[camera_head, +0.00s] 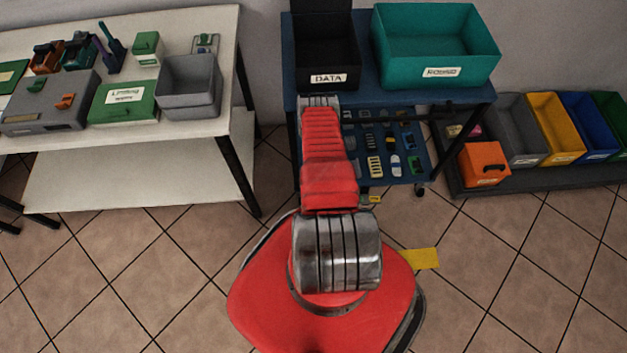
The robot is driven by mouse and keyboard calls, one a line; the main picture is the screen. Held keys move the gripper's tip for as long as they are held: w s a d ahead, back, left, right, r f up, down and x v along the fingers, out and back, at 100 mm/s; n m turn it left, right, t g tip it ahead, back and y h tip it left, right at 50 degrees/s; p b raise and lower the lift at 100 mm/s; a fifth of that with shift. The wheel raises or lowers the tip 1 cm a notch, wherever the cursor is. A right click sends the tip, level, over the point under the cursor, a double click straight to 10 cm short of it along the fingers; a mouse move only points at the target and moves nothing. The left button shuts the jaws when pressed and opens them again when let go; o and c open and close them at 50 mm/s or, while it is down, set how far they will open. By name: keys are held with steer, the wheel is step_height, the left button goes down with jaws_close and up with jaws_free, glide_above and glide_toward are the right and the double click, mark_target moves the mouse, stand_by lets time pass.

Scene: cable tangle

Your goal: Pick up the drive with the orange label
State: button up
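Several small flat items, some with pale or yellow faces, lie in rows on the lower shelf (407,178) of a blue cart. They are too small for me to tell which is a drive with an orange label. My red arm reaches forward to the cart and covers the left part of this shelf. The arm's far visible end is a grey metal joint just below the black bin marked DATA (321,50). My gripper cannot be made out, so what it holds is not shown.
A teal bin (436,45) stands beside the DATA bin on the cart top. At right, a low dark rack holds an orange box (483,164) and several coloured bins. At left, a white table (140,150) carries boxes and a grey bin (188,87).

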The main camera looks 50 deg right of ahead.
steer(key=shift+c, duration=0.2)
steer(key=c, duration=1.2)
steer(key=shift+o, duration=0.2)
steer(key=shift+d+r, duration=0.1)
steer(key=shift+r, duration=0.85)
step_height(320, 180, up, 2)
steer(key=s+a, duration=1.2)
steer(key=a, duration=0.1)
steer(key=shift+a+f, duration=0.15)
steer(key=shift+a, duration=0.05)
steer(key=shift+s, duration=0.1)
